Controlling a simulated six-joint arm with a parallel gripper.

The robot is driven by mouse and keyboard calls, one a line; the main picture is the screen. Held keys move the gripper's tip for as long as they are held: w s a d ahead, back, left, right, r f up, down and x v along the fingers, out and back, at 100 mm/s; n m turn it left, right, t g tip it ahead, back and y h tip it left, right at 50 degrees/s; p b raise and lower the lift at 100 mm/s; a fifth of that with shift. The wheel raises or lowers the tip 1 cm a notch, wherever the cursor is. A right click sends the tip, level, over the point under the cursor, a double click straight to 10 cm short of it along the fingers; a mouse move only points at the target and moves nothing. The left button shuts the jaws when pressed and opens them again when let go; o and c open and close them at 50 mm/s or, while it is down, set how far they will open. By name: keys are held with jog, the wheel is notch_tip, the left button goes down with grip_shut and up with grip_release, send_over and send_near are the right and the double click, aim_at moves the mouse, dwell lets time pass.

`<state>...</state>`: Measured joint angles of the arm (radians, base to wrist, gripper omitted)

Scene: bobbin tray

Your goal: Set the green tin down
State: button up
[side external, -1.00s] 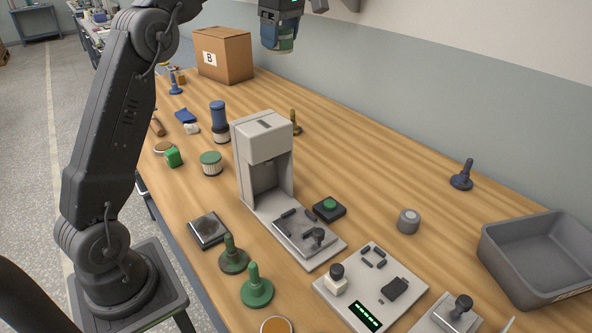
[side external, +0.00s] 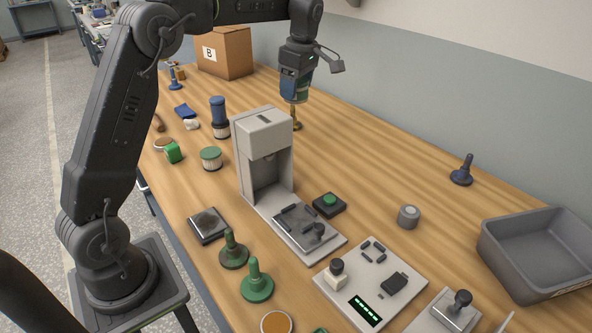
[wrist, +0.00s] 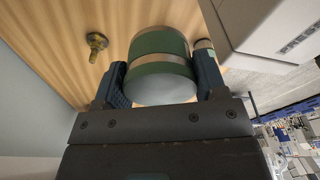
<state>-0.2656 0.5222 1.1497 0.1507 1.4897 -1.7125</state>
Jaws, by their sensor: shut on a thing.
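The green tin (wrist: 160,68), a short cylinder with a paler band, is between the two fingers of my gripper (wrist: 160,82) in the wrist view. My gripper is shut on it. In the side view my gripper (side external: 294,90) points down behind the grey press-like machine and holds the tin above the table. Only a little of the tin shows there, so its exact height over the table is hard to tell.
An olive stamp-like peg (side external: 297,118) stands just below my gripper in the side view. The grey machine (side external: 262,135) stands in front. Box B (side external: 226,52) is behind left.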

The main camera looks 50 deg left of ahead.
aim_at(296, 170)
notch_tip(296, 170, down, 21)
jog(key=shift+f, duration=0.1)
dwell(0.3)
jog(key=shift+f, duration=0.1)
jog(key=o, duration=1.1)
jog(key=r, duration=0.4)
jog(key=d+r, duration=0.1)
jog(key=r, duration=0.7)
jog(key=shift+w+d+r, duration=0.1)
jog(key=shift+w+d, duration=0.25)
